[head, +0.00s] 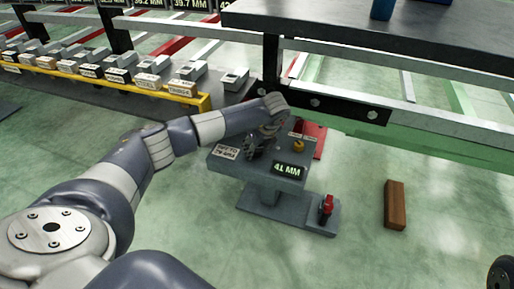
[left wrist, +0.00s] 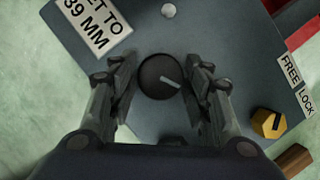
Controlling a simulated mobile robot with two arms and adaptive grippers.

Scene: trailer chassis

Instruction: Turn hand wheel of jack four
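The jack (head: 275,185) is a grey box on a post, with a lit display (head: 289,170) reading 41 MM. Its hand wheel (left wrist: 160,77) is a round black knob with a pale pointer mark, seen from above in the left wrist view. A label (left wrist: 92,25) beside it ends in "39 MM". My left gripper (left wrist: 162,80) is over the jack top, its fingers on both sides of the wheel with what look like slim gaps. In the head view my left gripper (head: 257,147) hides the wheel.
A yellow knob (left wrist: 268,122) sits beside a FREE/LOCK label (left wrist: 297,85). A red-handled part (head: 326,208) stands on the jack's foot. A brown block (head: 395,205) lies on the floor to the right. A chassis beam (head: 340,107) runs behind the jack.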

